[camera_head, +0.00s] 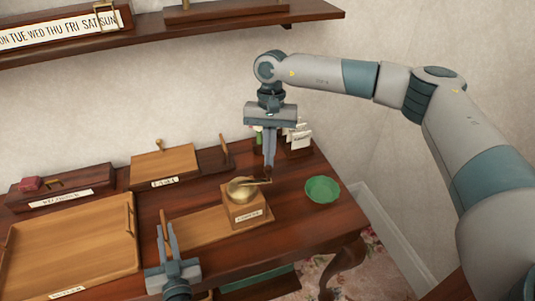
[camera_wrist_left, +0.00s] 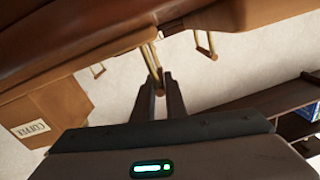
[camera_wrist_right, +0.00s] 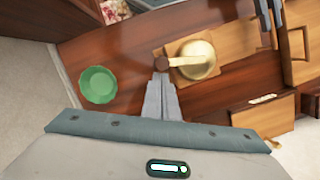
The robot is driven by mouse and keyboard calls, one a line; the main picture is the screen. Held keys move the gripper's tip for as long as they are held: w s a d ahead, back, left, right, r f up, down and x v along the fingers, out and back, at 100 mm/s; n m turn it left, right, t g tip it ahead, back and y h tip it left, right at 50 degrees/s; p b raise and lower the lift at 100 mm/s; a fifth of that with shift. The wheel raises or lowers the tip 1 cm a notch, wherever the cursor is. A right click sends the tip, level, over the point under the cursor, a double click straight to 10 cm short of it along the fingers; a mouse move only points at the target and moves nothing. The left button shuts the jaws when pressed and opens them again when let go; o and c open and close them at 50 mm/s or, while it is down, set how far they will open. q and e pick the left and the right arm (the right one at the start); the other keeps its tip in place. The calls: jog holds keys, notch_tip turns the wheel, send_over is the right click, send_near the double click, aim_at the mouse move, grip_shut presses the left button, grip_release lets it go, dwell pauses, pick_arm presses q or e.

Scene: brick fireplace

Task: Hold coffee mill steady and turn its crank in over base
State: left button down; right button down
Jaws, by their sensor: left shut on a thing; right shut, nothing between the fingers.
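The coffee mill (camera_head: 243,211) is a wooden box with a label and a brass dome, standing upright on the right part of a wooden base board (camera_head: 190,230). Its crank (camera_head: 256,182) points right from the dome, with a dark knob (camera_wrist_right: 162,63) at its end. My left gripper (camera_head: 168,238) is shut on the upright wooden handle (camera_wrist_left: 156,76) at the board's left end, apart from the mill. My right gripper (camera_head: 270,163) is shut and empty, pointing down, its tips right by the crank knob. I cannot tell whether they touch it.
A green bowl (camera_head: 322,190) stands right of the mill. A large wooden tray (camera_head: 70,250) lies at left, with labelled wooden stands (camera_head: 165,163) behind. Small cards (camera_head: 299,138) stand at the back right. A shelf (camera_head: 200,25) hangs above the table.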

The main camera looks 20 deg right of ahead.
jog(key=s+a+m+t+y, duration=0.15)
jog(key=s+a+m, duration=0.3)
jog(key=m, duration=0.45)
jog(key=s+a+m+t, duration=0.35)
jog(key=s+m, duration=0.25)
jog(key=m, duration=0.4)
jog(key=w+a, duration=0.6)
jog(key=a, duration=0.2)
jog(key=shift+a+m+g, duration=0.3)
jog(key=shift+a+g, duration=0.05)
jog(key=shift+g, duration=0.05)
dwell(0.4)
